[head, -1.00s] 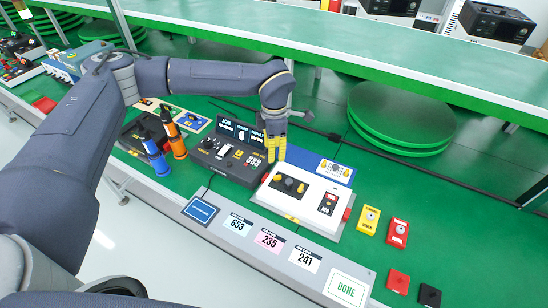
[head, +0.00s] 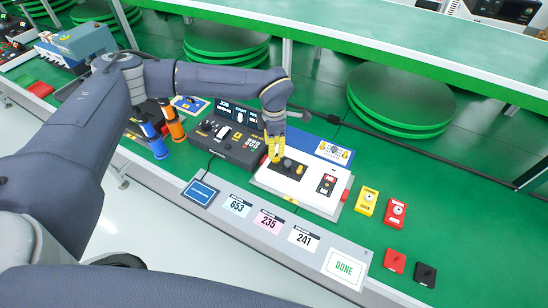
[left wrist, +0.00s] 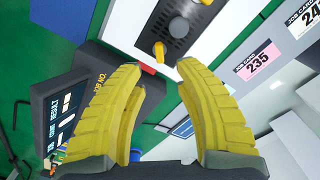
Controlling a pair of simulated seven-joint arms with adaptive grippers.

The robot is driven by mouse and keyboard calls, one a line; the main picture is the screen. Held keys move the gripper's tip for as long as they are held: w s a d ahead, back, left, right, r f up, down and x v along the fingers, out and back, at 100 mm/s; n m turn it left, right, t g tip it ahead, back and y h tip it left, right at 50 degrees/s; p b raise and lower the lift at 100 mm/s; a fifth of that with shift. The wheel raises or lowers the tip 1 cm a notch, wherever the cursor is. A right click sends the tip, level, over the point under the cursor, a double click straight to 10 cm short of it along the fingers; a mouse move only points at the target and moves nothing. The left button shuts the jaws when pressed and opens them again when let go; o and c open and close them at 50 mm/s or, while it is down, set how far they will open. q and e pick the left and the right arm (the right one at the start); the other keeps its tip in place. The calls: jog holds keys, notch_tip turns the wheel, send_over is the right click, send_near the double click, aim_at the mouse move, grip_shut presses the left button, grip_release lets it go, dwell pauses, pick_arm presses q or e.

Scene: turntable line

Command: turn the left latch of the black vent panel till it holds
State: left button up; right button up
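The black vent panel (head: 288,167) is set in the top of a white box (head: 312,188). Its right latch (head: 300,170) is a yellow knob; a grey round knob sits mid-panel. The left latch is mostly covered by my gripper in the head view. In the left wrist view the left latch (left wrist: 160,51) shows as a yellow knob on the panel (left wrist: 181,24), just beyond and between the fingertips. My left gripper (head: 275,156) has yellow fingers and is above the panel's left end. The left wrist view shows its fingers (left wrist: 162,69) apart with nothing between them. My right gripper is not in view.
A dark console (head: 228,140) stands close to the left of the box. Orange (head: 176,130) and blue (head: 153,140) cylinders stand farther left. Yellow (head: 368,199) and red (head: 396,212) boxes lie to the right. A grey card strip (head: 222,220) runs along the front.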

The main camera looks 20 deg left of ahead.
aim_at(276, 160)
pick_arm(q)
jog(key=shift+f, duration=3)
grip_shut()
